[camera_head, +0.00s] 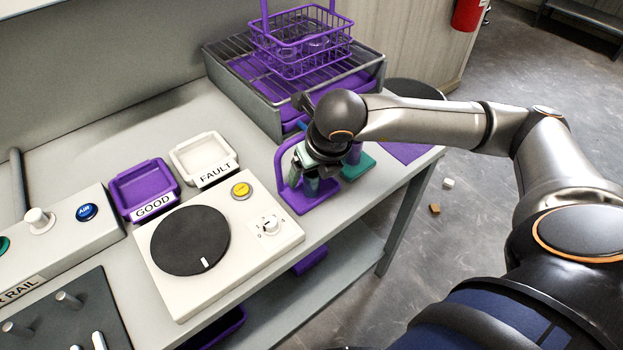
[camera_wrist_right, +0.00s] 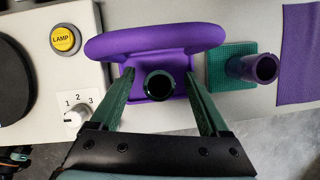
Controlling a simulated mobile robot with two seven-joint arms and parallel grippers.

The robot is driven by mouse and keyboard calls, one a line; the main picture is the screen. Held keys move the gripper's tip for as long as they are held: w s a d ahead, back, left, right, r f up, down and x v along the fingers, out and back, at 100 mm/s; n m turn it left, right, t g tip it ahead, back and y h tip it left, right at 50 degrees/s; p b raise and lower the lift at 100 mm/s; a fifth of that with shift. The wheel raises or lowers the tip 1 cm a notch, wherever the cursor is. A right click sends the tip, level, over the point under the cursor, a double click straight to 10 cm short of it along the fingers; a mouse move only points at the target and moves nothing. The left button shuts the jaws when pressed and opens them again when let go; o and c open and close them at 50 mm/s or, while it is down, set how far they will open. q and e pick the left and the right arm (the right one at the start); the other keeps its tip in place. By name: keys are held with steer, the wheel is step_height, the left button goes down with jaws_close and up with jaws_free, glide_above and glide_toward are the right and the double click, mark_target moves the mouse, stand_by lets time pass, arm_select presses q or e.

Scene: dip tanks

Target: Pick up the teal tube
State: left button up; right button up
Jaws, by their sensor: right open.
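The teal tube (camera_wrist_right: 160,86) is dark teal and seen from above, its open mouth facing the right wrist camera. It stands in a purple holder (camera_wrist_right: 150,43) with a raised loop, which also shows in the head view (camera_head: 287,177). My right gripper (camera_wrist_right: 158,76) is open, with one green finger on each side of the tube and visible gaps between. In the head view my right gripper (camera_head: 317,172) is over the holder and hides most of the tube.
Close to the right, a purple tube (camera_wrist_right: 262,68) stands on a teal base (camera_wrist_right: 218,58). A grey rack (camera_head: 240,108) with a purple wire basket (camera_head: 290,65) is behind. The white control box (camera_head: 270,248) is on the left. The table's front edge is close.

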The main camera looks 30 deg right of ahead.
jaws_close()
stand_by(0.7)
